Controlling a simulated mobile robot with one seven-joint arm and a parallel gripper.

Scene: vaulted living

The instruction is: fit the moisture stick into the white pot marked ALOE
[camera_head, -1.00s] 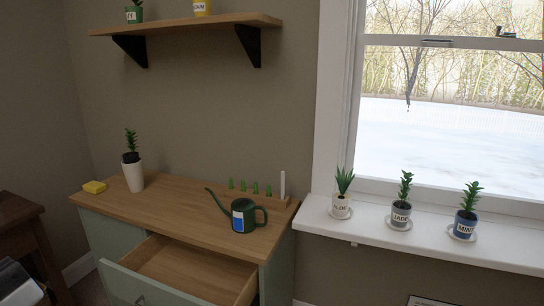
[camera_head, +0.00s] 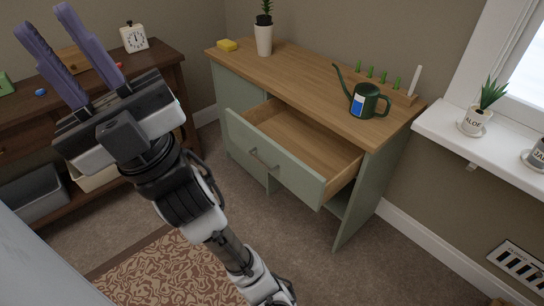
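The white pot marked ALOE (camera_head: 474,122) stands upright on a saucer on the white windowsill at the right, with a spiky green plant in it. A slim white stick (camera_head: 415,82), which looks like the moisture stick, stands upright at the right end of a wooden rack (camera_head: 400,96) on the cabinet's back edge. Several green pegs stand in the same rack. My gripper (camera_head: 45,18) is at the upper left, far from both. Its two purple fingers are apart with nothing between them.
The green cabinet (camera_head: 352,212) has its drawer (camera_head: 270,160) pulled open, apparently empty. A dark green watering can (camera_head: 367,101) stands in front of the rack. A grey pot (camera_head: 537,155) is right of ALOE. A dark wooden shelf unit (camera_head: 160,62) with a clock (camera_head: 133,38) stands at left.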

